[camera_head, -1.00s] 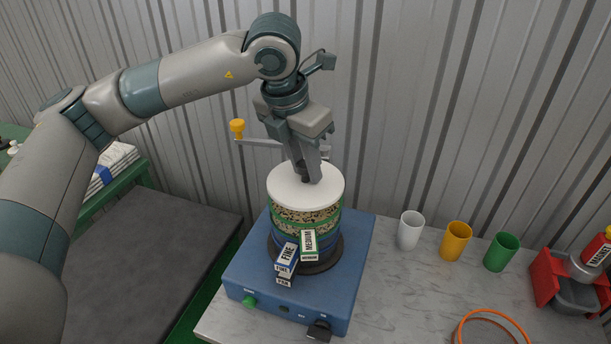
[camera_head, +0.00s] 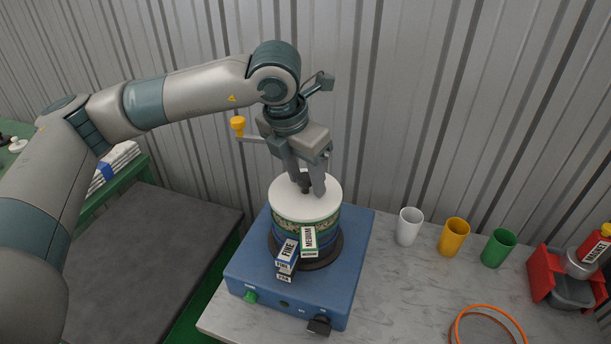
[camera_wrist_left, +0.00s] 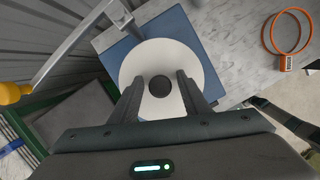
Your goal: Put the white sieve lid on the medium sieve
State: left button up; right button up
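The white sieve lid (camera_head: 287,206) sits level on top of the medium sieve (camera_head: 287,225), whose green-edged MEDIUM tag (camera_head: 309,240) faces front. In the left wrist view the lid (camera_wrist_left: 146,58) is a white disc with a dark round knob (camera_wrist_left: 160,86) at its centre. My left gripper (camera_head: 307,187) is open just above the lid. Its two fingers stand on either side of the knob, with gaps between them and it. The left gripper also shows in the left wrist view (camera_wrist_left: 160,92).
The sieve stack stands on a blue shaker base (camera_head: 240,283) with a FINE tag (camera_head: 287,253) below. White (camera_head: 409,227), yellow (camera_head: 454,237) and green cups (camera_head: 498,248) stand to the right. A yellow-knobbed rod (camera_head: 238,125) is beside my left wrist. A corrugated wall is close behind.

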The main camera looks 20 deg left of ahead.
aim_at(305, 176)
pick_arm(q)
jog(key=shift+r, duration=0.2)
pick_arm(e)
jog(key=shift+r, duration=0.15)
pick_arm(q)
jog(key=shift+s+r, duration=0.1)
jog(key=shift+r, duration=0.2)
jog(key=b+v, duration=0.2)
jog(key=v, duration=0.2)
jog(key=shift+f, duration=0.1)
jog(key=b+v, duration=0.2)
jog(key=v, duration=0.5)
pick_arm(e)
jog(key=w+a+f+t, duration=0.1)
jog(key=w+a+t, duration=0.1)
jog(key=w, duration=0.6)
jog(key=shift+w+a+f+y, duration=0.35)
jog(key=shift+a+f+y, duration=0.05)
jog(key=shift+a, duration=0.3)
pick_arm(q)
jog(key=shift+a, duration=0.1)
